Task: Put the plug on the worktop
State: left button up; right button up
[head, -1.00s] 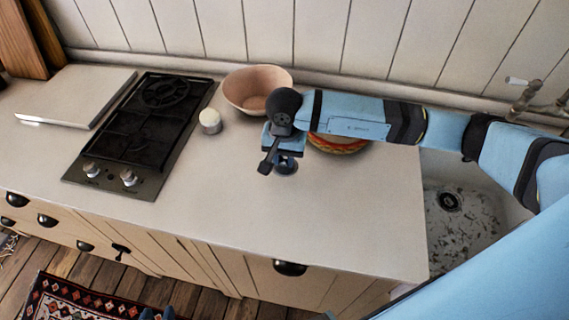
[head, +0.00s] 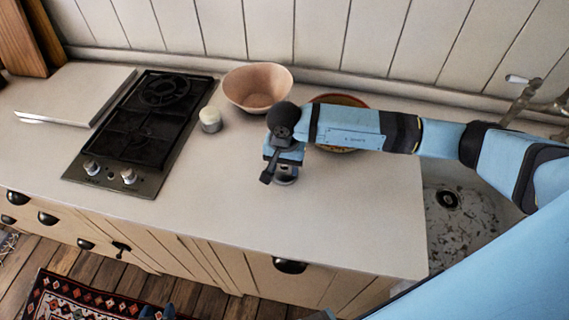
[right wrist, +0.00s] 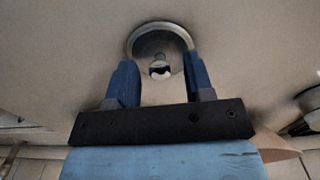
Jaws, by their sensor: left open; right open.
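The plug (head: 286,178) is a small round metal disc on the worktop (head: 240,195), below my right gripper. In the right wrist view the plug (right wrist: 160,28) shows as a grey ring with a small knob at its middle. My right gripper (right wrist: 160,75) is open, with one blue finger on each side of the knob. In the head view my right gripper (head: 284,166) points down and partly covers the plug. Whether the fingers touch it I cannot tell. Only the blue tips of my left gripper (head: 157,313) show at the bottom edge, low over the floor; it is open.
A terracotta bowl (head: 258,88) and a white-topped pot (head: 210,119) stand behind and left. A patterned dish (head: 340,100) is partly behind my right arm. The hob (head: 140,130) is left, the sink (head: 462,215) right. The front middle of the worktop is clear.

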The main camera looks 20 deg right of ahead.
aim_at(285, 167)
jog(key=shift+r, duration=0.35)
notch_tip(285, 167, up, 12)
jog(key=b, duration=0.2)
jog(key=shift+f, duration=0.2)
